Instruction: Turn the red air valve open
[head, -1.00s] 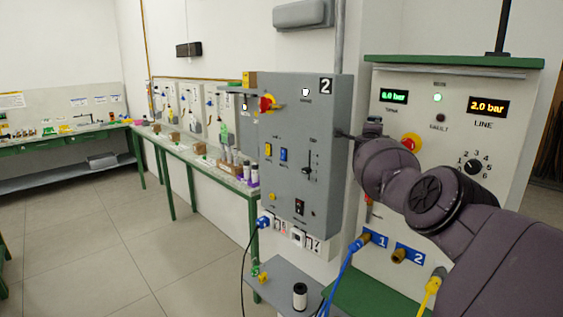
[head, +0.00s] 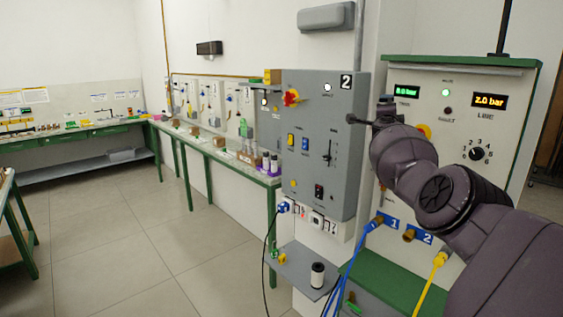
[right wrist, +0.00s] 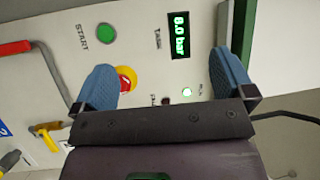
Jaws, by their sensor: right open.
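In the right wrist view, a red grip (right wrist: 15,47) on a bent grey bar shows at the upper left, at the picture's edge. It looks like the red valve's lever, partly out of frame; I cannot tell its setting. My right gripper (right wrist: 165,78) is open and empty, its two blue pads apart in front of the white panel (right wrist: 150,50). The grip lies outside the pads, to their left. In the head view my right gripper (head: 372,115) is in front of the panel's left part, and my arm hides much of the panel. My left gripper is not in view.
A red button on a yellow base (right wrist: 126,80) is near the left pad. A green START button (right wrist: 106,33) is above it. The grey control box (head: 330,190) stands left of my arm. Blue (head: 355,250) and yellow (head: 432,285) hoses hang below. The floor at left is clear.

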